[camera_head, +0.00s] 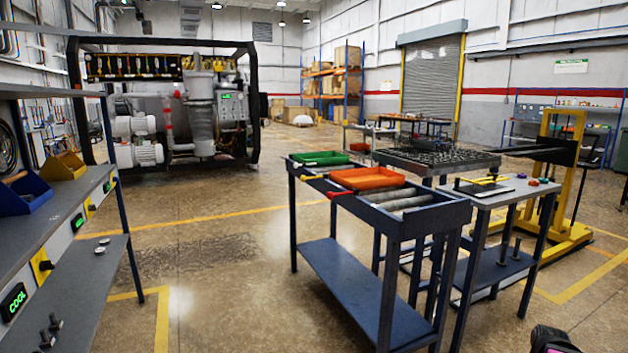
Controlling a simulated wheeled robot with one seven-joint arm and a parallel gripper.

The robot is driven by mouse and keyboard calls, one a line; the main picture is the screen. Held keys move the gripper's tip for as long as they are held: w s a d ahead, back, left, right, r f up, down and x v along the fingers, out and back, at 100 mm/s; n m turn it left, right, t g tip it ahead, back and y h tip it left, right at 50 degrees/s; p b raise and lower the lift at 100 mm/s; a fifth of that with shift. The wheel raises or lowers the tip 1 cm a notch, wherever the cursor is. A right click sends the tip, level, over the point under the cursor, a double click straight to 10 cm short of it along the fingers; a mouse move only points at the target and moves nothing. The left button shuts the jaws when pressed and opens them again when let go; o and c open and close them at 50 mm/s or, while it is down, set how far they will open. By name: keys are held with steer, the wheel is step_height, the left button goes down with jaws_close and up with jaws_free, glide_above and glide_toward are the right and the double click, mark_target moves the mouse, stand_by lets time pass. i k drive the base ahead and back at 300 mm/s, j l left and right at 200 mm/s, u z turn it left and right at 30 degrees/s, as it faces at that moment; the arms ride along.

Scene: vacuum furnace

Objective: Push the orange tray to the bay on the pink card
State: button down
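The orange tray (366,178) lies on the roller top of a blue cart (345,272) right of centre. Bare grey rollers (410,200) show to its right. A green tray (320,158) sits on the same top, behind and to the left. Red and yellow tabs show along the cart's near left rail. I cannot make out a pink card or a bay marked by one. A dark part with a bit of pink, possibly mine, shows at the bottom right edge. I see no gripper fingers.
A small table (493,194) with a yellow-handled tool (485,180) stands close to the cart's right. A yellow lift (560,190) stands behind. A left bench (60,275) has green displays, one reading COOL, and blue and yellow bins. Floor between bench and cart is clear.

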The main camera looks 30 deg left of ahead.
mark_target(374, 178)
steer(key=j+u, duration=0.15)
steer(key=u, duration=1.75)
steer(key=i+u, duration=0.25)
steer(key=i, duration=3.25)
steer(key=i+j+z, duration=0.1)
steer(key=i+z, duration=0.3)
steer(key=i, duration=0.15)
steer(key=i+j+z, duration=0.35)
steer(key=i, duration=0.15)
steer(key=l, duration=0.1)
